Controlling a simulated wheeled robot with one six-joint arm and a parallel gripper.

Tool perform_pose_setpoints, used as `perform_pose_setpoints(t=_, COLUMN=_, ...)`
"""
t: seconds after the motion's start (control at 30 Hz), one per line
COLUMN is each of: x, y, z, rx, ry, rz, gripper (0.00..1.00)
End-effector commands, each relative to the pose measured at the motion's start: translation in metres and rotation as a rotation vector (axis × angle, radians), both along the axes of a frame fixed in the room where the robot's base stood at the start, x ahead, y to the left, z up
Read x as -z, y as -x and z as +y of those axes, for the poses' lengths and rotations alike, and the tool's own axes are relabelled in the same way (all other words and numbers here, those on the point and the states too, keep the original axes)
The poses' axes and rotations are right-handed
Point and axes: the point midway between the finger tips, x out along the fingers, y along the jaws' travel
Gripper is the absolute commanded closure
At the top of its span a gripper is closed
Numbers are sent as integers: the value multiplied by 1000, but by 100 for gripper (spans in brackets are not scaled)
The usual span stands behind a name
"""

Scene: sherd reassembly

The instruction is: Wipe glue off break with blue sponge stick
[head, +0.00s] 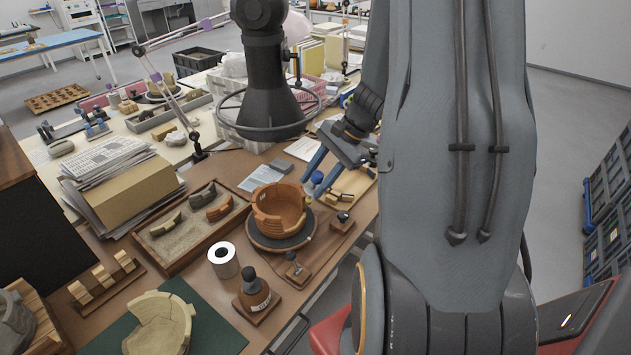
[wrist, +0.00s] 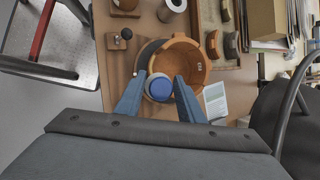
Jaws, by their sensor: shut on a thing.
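My gripper (head: 318,176) is shut on the blue sponge stick (wrist: 158,87), whose round blue end and pale collar show between the fingers in the wrist view. The blue end also shows in the head view (head: 317,180). An orange clay pot (head: 280,207) with an uneven, broken rim stands upright on a dark turntable (head: 262,240). The sponge is at the pot's right rear side in the head view. In the wrist view it overlaps the near wall of the pot (wrist: 190,55); I cannot tell whether it touches. No glue can be made out.
Left of the pot lies a sand tray (head: 155,243) with curved sherds. A white roll (head: 222,261), a dark bottle (head: 254,291) and small wooden-based fixtures (head: 294,268) stand in front. A cream vessel (head: 160,322) sits on a green mat. A dark ringed stand (head: 268,105) rises behind.

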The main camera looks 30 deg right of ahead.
Motion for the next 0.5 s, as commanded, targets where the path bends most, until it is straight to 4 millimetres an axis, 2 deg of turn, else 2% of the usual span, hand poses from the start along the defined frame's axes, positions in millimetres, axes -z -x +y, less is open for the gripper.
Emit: perform_pose_setpoints(t=0.5, x=-21, y=5, z=-2, rx=0, ry=0, rz=0, gripper=78)
